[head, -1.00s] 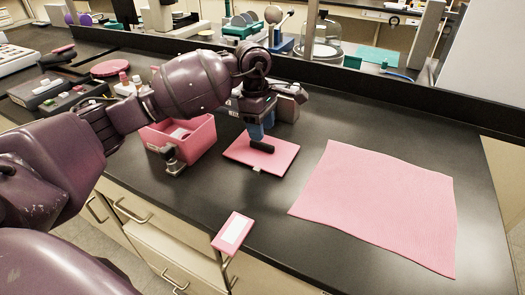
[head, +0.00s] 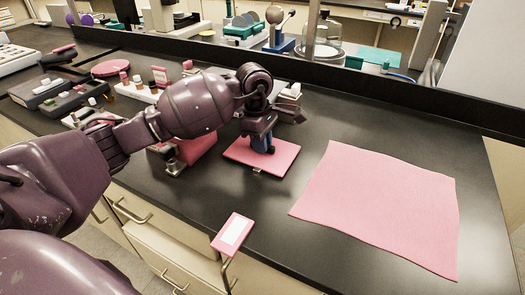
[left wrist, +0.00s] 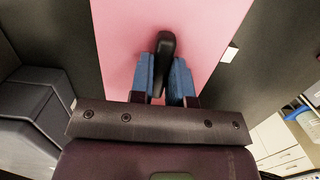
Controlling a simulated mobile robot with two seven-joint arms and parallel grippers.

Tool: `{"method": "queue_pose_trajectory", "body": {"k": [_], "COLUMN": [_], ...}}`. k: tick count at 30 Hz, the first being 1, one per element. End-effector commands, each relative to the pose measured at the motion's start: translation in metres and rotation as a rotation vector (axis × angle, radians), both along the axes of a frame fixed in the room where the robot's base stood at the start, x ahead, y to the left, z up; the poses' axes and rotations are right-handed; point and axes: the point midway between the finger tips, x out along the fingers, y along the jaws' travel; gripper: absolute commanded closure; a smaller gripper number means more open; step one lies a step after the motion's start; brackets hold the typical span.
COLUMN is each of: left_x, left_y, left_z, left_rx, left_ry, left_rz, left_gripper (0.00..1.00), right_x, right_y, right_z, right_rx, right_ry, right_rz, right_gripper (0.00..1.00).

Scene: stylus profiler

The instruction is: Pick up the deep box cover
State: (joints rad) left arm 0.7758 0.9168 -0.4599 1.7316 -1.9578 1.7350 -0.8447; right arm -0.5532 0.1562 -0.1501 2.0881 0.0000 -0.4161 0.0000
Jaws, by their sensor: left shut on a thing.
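The deep box cover (head: 284,161) is a flat pink panel with a dark handle, lying on the black bench in the head view. It fills the upper middle of the left wrist view (left wrist: 120,45). My left gripper (head: 267,149) is over the panel, with its blue fingers down at the handle. In the left wrist view the fingers (left wrist: 162,85) stand on both sides of the black handle (left wrist: 165,48) and are shut on it. In the head view the fingers and wrist hide most of the handle. My right gripper is not in view.
An open pink box (head: 203,145) stands left of the cover, partly behind my arm. A pink mat (head: 385,210) lies to the right. A pink card with a white label (head: 232,231) is at the bench's front edge. Bottles and trays stand at the back left.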

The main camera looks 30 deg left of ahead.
Motion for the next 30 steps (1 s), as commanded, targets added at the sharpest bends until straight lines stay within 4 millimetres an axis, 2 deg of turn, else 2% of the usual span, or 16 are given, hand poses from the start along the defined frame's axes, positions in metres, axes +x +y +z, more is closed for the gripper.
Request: {"method": "queue_pose_trajectory", "body": {"k": [9, 14, 17, 30], "left_x": [0.0, 0.001, 0.001, 0.0], "left_y": [0.0, 0.0, 0.0, 0.0], "left_z": [0.002, 0.017, 0.036, 0.146], "left_rx": [0.0, 0.001, 0.001, 0.001], "left_ry": [-0.001, -0.005, -0.008, -0.006], "left_rz": [0.0, 0.0, -0.001, 0.0], "left_gripper": [1.0, 1.0, 1.0, 1.0], "right_x": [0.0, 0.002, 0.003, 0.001], "right_y": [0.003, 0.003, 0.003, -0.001], "right_z": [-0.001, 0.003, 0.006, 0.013], "right_rx": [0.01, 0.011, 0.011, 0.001], "right_ry": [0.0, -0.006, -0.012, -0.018], "right_rz": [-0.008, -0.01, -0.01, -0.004], "right_gripper": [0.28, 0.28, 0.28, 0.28]}}
